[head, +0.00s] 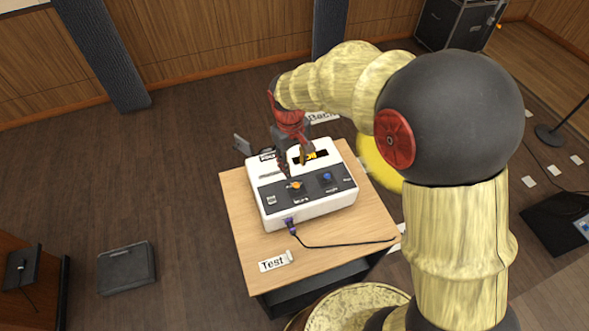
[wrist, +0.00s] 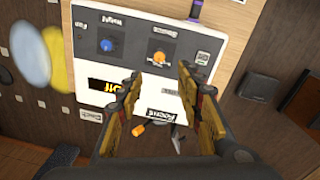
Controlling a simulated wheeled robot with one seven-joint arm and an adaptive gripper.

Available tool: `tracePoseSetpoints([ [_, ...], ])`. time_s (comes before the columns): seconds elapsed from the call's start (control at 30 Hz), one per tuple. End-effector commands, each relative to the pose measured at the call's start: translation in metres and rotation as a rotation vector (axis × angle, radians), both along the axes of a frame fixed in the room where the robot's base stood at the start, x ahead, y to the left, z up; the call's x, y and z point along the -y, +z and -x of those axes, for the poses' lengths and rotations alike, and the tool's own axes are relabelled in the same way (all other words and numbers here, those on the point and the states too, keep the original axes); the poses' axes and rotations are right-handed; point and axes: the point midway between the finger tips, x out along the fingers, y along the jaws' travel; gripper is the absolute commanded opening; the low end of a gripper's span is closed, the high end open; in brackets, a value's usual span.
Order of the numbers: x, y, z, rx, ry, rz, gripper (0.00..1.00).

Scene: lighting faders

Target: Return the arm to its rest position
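My arm reaches from the right of the head view to the white control box on the table. My gripper (head: 294,165) points down over the box. In the wrist view its two fingers (wrist: 159,75) stand apart with nothing between the tips, near an orange knob. The white box (head: 323,205) has a dark front panel, with the orange knob (head: 295,185) on the left and a blue knob (head: 327,177) on the right. A display with yellow figures (head: 311,156) is partly hidden by the gripper. I cannot tell whether the fingertips touch the box.
The wooden table (head: 240,225) carries the box, a "Test" label (head: 275,262) and a purple plug (head: 291,226) with a black cable. A dark case (head: 126,268) lies on the floor at left. A microphone stand base (head: 550,135) is at right. The floor left of the table is mostly clear.

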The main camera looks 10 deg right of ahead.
Motion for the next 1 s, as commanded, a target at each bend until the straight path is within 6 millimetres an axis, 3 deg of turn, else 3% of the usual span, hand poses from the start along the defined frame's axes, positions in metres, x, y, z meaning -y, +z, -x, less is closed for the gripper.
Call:
tracePoseSetpoints([
  [0.67,0.0,0.004,0.0,0.0,-0.021,-0.001,0.37],
  [0.8,0.005,-0.008,0.029,-0.049,-0.059,0.005,0.37],
  [1.0,0.024,0.024,0.078,-0.022,-0.142,-0.018,0.37],
])
